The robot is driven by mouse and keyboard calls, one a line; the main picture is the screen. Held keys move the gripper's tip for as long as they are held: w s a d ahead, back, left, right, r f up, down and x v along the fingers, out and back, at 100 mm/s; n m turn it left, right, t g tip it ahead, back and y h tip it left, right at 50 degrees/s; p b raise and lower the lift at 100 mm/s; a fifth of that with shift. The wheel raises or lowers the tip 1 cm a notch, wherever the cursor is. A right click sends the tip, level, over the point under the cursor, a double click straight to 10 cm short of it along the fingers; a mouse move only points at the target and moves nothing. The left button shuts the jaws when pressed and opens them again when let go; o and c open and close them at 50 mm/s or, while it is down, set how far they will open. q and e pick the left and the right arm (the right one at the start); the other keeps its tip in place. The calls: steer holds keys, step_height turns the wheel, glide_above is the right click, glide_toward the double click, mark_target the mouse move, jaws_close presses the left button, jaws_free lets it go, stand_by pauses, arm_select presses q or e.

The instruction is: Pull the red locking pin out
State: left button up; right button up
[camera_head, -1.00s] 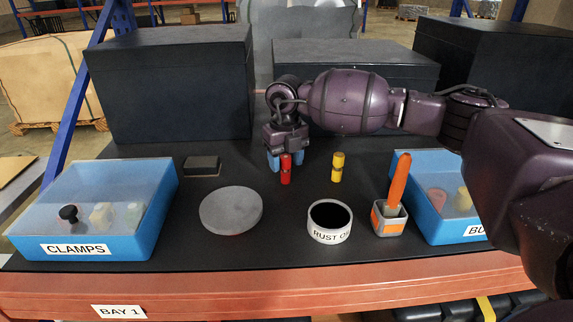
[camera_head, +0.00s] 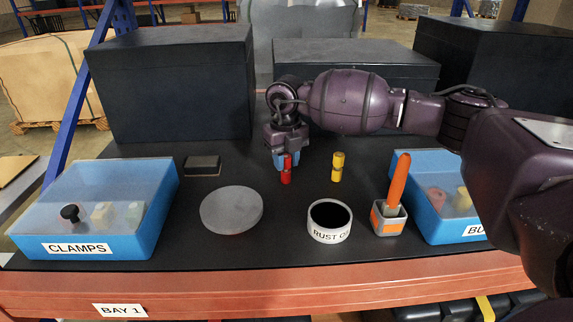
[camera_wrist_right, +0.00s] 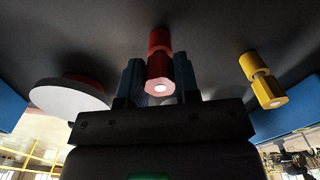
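The red locking pin (camera_head: 286,174) stands upright on the dark work surface, in the middle of the head view. It has a narrower neck, and its end with a pale round centre shows in the right wrist view (camera_wrist_right: 160,68). My right gripper (camera_head: 285,160) points down at the pin from behind. Its blue fingers stand close on both sides of the pin's upper part in the wrist view and look shut on it. The exact contact is partly hidden. My left gripper is in neither view.
A yellow pin (camera_head: 337,168) stands just right of the red one. In front are a grey disc (camera_head: 231,209), a round white container (camera_head: 330,234) and a holder (camera_head: 388,219) with an orange-handled tool. Blue bins (camera_head: 103,239) flank the surface; dark boxes (camera_head: 170,85) stand behind.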

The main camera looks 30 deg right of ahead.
mark_target(286, 157)
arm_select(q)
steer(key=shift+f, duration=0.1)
arm_select(e)
jaws_close()
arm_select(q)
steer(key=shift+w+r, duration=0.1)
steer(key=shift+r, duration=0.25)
arm_select(e)
steer(key=shift+r, duration=0.4)
steer(key=shift+r, duration=0.1)
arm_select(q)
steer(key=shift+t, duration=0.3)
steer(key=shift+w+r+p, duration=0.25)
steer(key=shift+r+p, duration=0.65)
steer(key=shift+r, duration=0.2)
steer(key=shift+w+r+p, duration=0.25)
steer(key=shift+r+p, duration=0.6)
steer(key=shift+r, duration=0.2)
arm_select(e)
steer(key=shift+r, duration=2.8)
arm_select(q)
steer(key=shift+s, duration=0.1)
arm_select(e)
steer(key=shift+s+f, duration=0.1)
